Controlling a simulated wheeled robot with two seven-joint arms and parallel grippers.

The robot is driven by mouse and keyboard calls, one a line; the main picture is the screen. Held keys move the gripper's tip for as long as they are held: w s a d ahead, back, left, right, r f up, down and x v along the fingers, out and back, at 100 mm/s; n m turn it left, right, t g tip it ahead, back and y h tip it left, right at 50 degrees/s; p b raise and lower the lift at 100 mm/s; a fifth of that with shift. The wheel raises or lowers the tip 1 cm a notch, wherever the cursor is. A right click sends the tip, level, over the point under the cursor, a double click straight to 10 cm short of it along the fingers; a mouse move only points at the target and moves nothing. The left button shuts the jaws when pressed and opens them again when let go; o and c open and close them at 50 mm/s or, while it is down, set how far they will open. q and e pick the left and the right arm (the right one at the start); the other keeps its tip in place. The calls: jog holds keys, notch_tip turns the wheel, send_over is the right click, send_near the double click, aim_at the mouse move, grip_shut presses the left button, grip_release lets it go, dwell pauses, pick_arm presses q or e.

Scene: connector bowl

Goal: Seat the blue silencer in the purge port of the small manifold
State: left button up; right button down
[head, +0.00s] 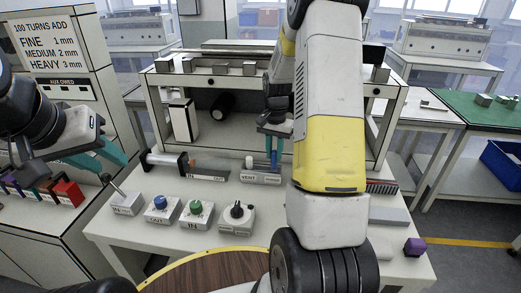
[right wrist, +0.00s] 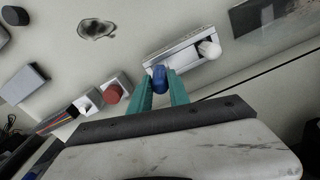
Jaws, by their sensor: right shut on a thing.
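The blue silencer (head: 273,160) is upright between the teal fingers of my right gripper (head: 271,147), which is shut on it. In the right wrist view the blue silencer (right wrist: 159,78) sits between the fingertips (right wrist: 159,90), over one end of the small manifold (right wrist: 183,56). The small manifold, labelled VENT (head: 260,179), lies below the gripper in the head view. A white plug (right wrist: 209,49) stands at its other end. I cannot tell whether the silencer's lower end is in the port. My left gripper (head: 101,156) is open and empty at the left, away from the manifold.
Boxes with a blue knob (head: 159,202), a green knob (head: 195,207) and a black knob (head: 237,211) stand in front of the manifold. A grey rail frame (head: 158,80) stands behind. A purple block (head: 414,246) lies at the right corner. My right arm hides the table's middle right.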

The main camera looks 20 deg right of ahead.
aim_at(274, 160)
jog(key=shift+w+d, duration=0.1)
jog(key=shift+w, duration=0.1)
jog(key=shift+f, duration=1.75)
jog(key=c, duration=1.2)
grip_release()
jog(key=shift+f, duration=0.15)
jog(key=shift+c, duration=0.2)
